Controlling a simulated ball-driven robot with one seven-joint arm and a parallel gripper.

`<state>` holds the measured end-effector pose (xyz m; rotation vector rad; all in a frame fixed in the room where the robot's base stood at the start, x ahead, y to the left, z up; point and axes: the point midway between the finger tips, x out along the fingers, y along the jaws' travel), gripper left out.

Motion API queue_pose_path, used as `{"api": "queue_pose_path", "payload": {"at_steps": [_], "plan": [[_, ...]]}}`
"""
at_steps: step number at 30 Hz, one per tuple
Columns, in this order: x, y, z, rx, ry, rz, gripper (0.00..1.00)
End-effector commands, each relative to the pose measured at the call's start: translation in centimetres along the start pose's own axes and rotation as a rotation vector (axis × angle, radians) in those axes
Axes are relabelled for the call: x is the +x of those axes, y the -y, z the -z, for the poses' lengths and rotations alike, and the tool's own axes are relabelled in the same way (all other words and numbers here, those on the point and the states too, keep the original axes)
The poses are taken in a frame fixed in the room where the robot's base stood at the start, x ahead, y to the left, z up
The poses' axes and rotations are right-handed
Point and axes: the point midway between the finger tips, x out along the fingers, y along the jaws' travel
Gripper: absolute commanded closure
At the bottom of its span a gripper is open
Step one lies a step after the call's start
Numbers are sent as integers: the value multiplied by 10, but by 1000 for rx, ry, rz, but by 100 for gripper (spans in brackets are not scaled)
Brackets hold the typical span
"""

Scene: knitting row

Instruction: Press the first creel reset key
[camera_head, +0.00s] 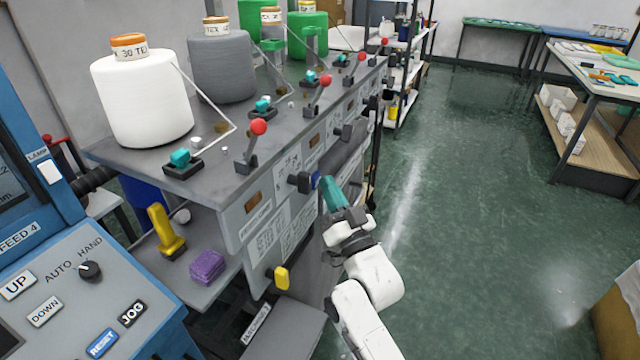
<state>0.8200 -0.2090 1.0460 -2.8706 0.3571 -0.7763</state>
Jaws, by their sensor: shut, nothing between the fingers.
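The first creel reset key appears to be the small blue key (316,180) on a dark block (303,183) at the front face of the nearest creel station. My gripper (327,186) has teal fingers that are shut and empty. Its fingertips are right beside the blue key, on its right side in the picture. I cannot tell whether they touch it, and the fingers hide part of the key. The white arm reaches up to it from the bottom of the picture.
Yarn cones, the nearest a white cone (142,95), stand on the grey creel bench (225,135). A red-knobbed lever (257,128) rises near its front edge. A blue control panel (75,285) stands at left. Green floor (480,190) to the right is clear.

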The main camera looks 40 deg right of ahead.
Motion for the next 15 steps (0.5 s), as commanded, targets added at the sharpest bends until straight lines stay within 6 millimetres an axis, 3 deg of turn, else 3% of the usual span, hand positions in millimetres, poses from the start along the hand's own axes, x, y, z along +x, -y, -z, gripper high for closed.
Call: {"api": "queue_pose_path", "payload": {"at_steps": [8, 15], "plan": [[-2, -1, 0, 0, 1, 0, 100], [-16, -11, 5, 0, 0, 0, 100]]}}
